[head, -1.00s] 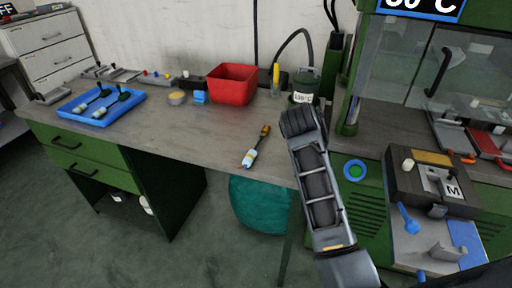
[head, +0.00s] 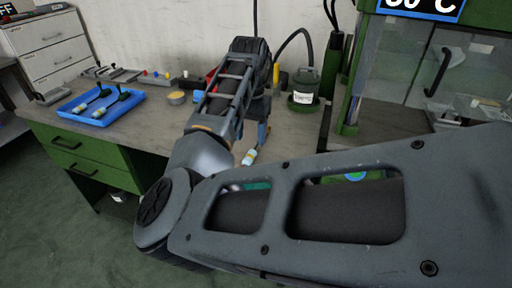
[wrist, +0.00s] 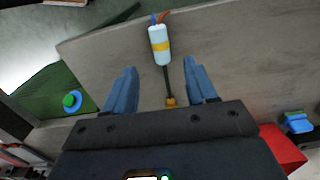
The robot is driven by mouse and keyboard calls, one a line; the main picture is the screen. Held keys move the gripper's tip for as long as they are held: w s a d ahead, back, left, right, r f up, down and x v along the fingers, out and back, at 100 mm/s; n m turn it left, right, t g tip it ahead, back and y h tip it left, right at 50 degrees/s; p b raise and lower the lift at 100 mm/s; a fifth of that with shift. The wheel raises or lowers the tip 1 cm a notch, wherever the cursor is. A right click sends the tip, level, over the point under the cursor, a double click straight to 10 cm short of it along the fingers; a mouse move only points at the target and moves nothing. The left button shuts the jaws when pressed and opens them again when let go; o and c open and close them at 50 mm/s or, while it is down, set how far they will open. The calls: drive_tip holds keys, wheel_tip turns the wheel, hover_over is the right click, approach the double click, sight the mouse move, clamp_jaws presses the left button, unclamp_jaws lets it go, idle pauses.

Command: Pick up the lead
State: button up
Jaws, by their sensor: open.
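The lead (head: 250,157) lies on the bench top near its front edge, partly hidden by my arm in the head view. In the wrist view the lead (wrist: 160,45) shows a white body with a yellow band, a thin dark cable and an orange-brown end. My gripper (wrist: 160,70) is open, with its two blue fingers on either side of the cable and the white body beyond the fingertips. No contact with the lead shows. In the head view my gripper (head: 263,134) is mostly hidden behind my arm.
The red bin (wrist: 281,148) is close by on the right in the wrist view. The bench between tray and arm is mostly clear.

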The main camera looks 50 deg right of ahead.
sight(250, 154)
wheel_tip(250, 154, down, 7)
drive_tip(key=shift+a+r, duration=0.1)
idle(0.3)
clamp_jaws()
idle(0.5)
